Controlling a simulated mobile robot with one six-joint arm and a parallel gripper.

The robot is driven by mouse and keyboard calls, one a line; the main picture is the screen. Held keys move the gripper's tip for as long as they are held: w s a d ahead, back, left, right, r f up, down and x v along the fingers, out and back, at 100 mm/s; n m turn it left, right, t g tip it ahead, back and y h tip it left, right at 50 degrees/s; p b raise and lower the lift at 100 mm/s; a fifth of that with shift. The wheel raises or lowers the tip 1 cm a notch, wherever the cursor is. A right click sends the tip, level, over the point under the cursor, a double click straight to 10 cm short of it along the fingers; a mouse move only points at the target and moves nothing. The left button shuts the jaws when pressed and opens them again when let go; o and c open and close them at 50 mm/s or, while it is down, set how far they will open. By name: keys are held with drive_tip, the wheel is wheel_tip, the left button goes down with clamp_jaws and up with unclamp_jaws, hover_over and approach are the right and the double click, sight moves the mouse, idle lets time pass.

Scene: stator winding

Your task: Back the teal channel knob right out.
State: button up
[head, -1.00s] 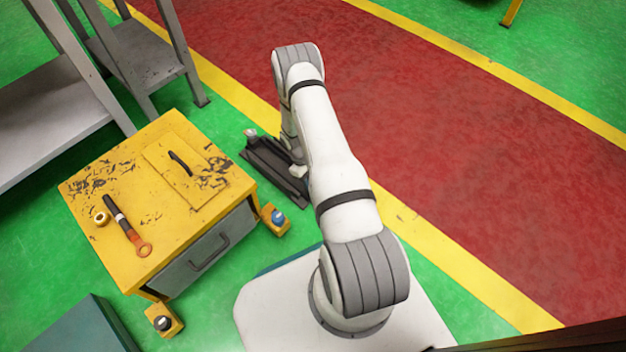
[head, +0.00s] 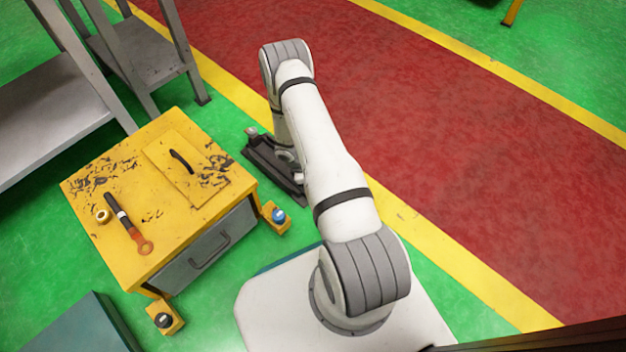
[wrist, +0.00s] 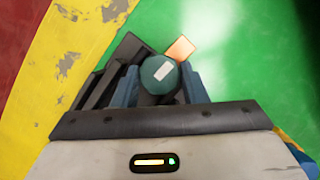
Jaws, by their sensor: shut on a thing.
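The teal knob (wrist: 149,84) is round, with a white mark on its face, and sits over the dark channel (wrist: 108,76) in the wrist view. My gripper (wrist: 160,80) has its two blue fingers on either side of the knob and is shut on it. How far the knob is threaded in cannot be told. In the head view the dark channel (head: 262,160) lies low on the green floor beside the yellow cabinet. My arm hides the knob and the gripper there.
An orange block (wrist: 181,48) lies by the channel's end in the wrist view. The yellow cabinet (head: 140,215) carries a wrench (head: 128,222) and a small ring (head: 102,216). A blue-topped button box (head: 276,217) stands at its corner. Open red floor lies to the right.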

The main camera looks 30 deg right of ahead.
idle(0.4)
drive_tip(key=o, duration=1)
drive_tip(key=shift+p+v, duration=1.75)
drive_tip(key=shift+v, duration=2.1)
wheel_tip(320, 180, up, 46)
drive_tip(key=a+m+t+p, duration=0.25)
drive_tip(key=m+p, duration=0.35)
drive_tip(key=p, duration=1)
drive_tip(key=s+a+r+m+y+p, duration=0.1)
drive_tip(key=s+r+p, duration=0.5)
drive_tip(key=r, duration=0.7)
drive_tip(key=s+a+r+m+t+y+p, duration=0.1)
drive_tip(key=s+a+r+m+p, duration=0.2)
drive_tip(key=r, duration=1)
drive_tip(key=s+a+r+m+t+y+p, duration=0.1)
drive_tip(key=s+a+r+p, duration=0.3)
drive_tip(key=s+r+p, duration=0.5)
drive_tip(key=shift+s+a+r+m+y, duration=0.15)
drive_tip(key=shift+s+r+m, duration=0.1)
drive_tip(key=shift+s+r, duration=0.3)
drive_tip(key=shift+s+r+m+y, duration=0.15)
drive_tip(key=shift+s+r, duration=0.25)
drive_tip(key=shift+r, duration=0.4)
drive_tip(key=shift+s+a+r+m+y, duration=0.1)
drive_tip(key=shift+s+r+m, duration=0.2)
drive_tip(key=shift+s+r, duration=0.25)
